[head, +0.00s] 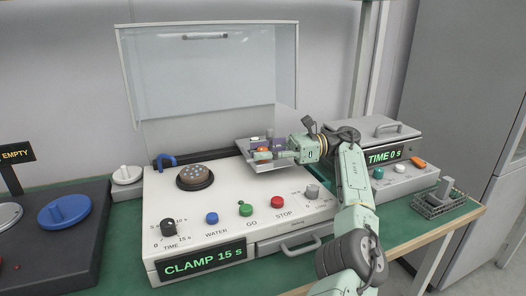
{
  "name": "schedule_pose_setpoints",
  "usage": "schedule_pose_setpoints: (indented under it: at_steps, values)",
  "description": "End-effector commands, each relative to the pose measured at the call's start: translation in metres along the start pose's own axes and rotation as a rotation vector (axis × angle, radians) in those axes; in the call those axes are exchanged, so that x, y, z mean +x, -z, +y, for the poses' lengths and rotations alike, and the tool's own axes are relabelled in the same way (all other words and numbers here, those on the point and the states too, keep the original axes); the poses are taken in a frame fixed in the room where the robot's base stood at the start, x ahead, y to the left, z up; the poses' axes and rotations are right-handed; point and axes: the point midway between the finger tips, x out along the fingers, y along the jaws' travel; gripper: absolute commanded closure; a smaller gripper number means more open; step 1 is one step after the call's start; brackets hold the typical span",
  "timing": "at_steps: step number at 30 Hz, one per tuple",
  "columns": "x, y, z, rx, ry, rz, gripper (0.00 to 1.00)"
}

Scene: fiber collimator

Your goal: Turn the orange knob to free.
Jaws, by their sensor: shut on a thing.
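The white machine (240,224) has a raised clear lid (205,75), coloured buttons and a "CLAMP 15 s" display (203,263). A second unit (375,136) reading "TIME 0 s" and a wire basket (438,204) stand right. A blue-knobbed dark unit (64,211) stands left.

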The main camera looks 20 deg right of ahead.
Motion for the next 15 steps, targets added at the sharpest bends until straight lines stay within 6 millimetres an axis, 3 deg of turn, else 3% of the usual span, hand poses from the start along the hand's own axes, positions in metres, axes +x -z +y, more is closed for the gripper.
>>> schedule_pose_setpoints:
  at_steps: [7,8,15]
  values:
    - [0.0003,-0.0018,-0.0002,-0.002,0.001,-0.001,1.00]
    - [0.0003,-0.0018,-0.0002,-0.002,0.001,-0.001,0.76]
    - [0.0002,-0.0010,-0.0001,-0.001,0.001,-0.001,0.60]
